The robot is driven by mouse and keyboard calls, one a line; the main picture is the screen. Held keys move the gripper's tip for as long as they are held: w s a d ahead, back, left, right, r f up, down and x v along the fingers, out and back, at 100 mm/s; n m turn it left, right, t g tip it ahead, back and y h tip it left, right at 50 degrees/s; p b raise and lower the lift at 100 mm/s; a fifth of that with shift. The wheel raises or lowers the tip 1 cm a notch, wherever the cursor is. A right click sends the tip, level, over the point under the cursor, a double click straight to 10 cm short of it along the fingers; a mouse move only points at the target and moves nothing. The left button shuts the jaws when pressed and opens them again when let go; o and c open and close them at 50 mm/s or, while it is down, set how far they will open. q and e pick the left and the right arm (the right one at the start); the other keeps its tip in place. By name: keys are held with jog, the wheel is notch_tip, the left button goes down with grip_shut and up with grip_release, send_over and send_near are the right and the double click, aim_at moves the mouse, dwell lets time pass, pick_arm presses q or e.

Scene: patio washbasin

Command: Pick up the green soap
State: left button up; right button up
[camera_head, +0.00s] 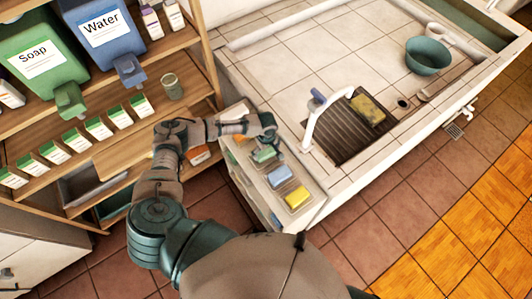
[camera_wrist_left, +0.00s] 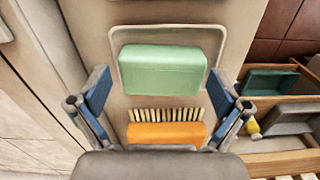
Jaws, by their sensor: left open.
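The green soap (camera_head: 264,156) sits in a shallow dish on top of a narrow cream cabinet. It fills the upper middle of the left wrist view (camera_wrist_left: 162,68) as a pale green block. My left gripper (camera_head: 272,146) is over that end of the cabinet, right by the soap. In the wrist view its blue-padded fingers (camera_wrist_left: 160,84) are open, one on each side of the soap, with nothing held. Whether the fingertips are down at the soap's height I cannot tell. My right gripper is not in view.
A blue soap (camera_head: 280,176) and a yellow soap (camera_head: 297,197) lie in dishes along the cabinet. An orange brush (camera_wrist_left: 166,131) lies close to the green soap. A wooden shelf (camera_head: 150,140) stands left; the tiled basin with a white tap (camera_head: 313,118) is right.

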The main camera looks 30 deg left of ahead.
aim_at(265, 152)
pick_arm(q)
jog(key=shift+a+f, duration=0.15)
jog(key=shift+f, duration=0.6)
jog(key=shift+a+f, duration=0.3)
jog(key=shift+f, duration=0.1)
jog(key=shift+d+r, duration=0.1)
jog(key=shift+d, duration=0.35)
jog(key=c, duration=1.1)
jog(key=r, duration=0.9)
jog(key=shift+a+r, duration=0.2)
jog(key=shift+a, duration=0.05)
jog(key=shift+d+r, duration=0.15)
jog(key=shift+r, duration=0.15)
